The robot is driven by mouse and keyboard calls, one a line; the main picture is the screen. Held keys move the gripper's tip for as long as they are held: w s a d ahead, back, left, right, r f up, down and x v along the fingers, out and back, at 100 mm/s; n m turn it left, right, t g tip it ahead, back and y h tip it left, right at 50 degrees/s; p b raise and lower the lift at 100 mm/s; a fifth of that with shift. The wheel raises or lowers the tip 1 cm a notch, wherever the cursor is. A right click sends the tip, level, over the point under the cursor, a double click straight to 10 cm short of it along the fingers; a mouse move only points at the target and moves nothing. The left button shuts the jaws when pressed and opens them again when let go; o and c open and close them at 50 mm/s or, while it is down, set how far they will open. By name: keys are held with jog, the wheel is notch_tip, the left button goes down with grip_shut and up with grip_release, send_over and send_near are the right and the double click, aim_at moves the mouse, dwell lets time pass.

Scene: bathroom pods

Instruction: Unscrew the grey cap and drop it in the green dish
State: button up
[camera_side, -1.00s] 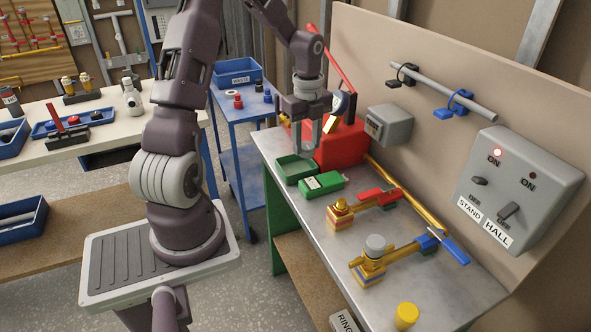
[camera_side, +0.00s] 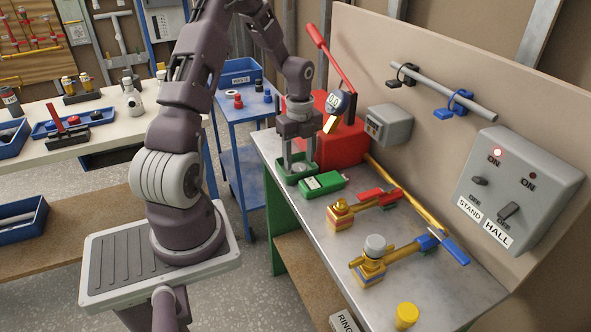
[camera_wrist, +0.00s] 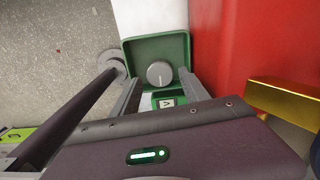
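The green dish (camera_side: 286,176) sits on the metal bench top at its far left corner, and its rim shows in the wrist view (camera_wrist: 128,50). In the wrist view a round grey cap (camera_wrist: 160,73) with a line on its top lies inside the dish. My gripper (camera_side: 299,168) points down at the dish. Its fingers (camera_wrist: 158,88) are apart on either side of the cap, with visible gaps, so it looks open. Another light grey cap (camera_side: 375,243) sits on the nearer brass valve (camera_side: 370,268). The farther brass valve (camera_side: 341,212) shows no grey cap.
A green labelled box (camera_side: 322,184) stands close beside the dish. A red box (camera_side: 342,150) with a raised red lever is behind it. A yellow cylinder (camera_side: 406,316) stands at the near bench edge. A grey switch box (camera_side: 520,187) is on the back panel.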

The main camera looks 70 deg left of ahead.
jog(key=shift+o, duration=0.7)
jog(key=shift+r, duration=0.1)
notch_tip(320, 180, up, 6)
jog(key=shift+f, duration=0.1)
jog(key=s+d+r+n+t+y, duration=0.2)
jog(key=s+d+r+n, duration=0.2)
jog(key=d+r+n, duration=0.8)
jog(key=s+d+r+n+t+h, duration=0.1)
jog(key=s+d+r+n, duration=0.1)
jog(key=s+d, duration=0.4)
jog(key=s+d+r+n+t+h, duration=0.1)
jog(key=s+d+r+n+t, duration=0.1)
jog(key=s+d, duration=0.4)
jog(key=shift+s+d+r+n+t, duration=0.25)
jog(key=shift+d+r+n, duration=0.25)
jog(key=shift+d+r, duration=0.55)
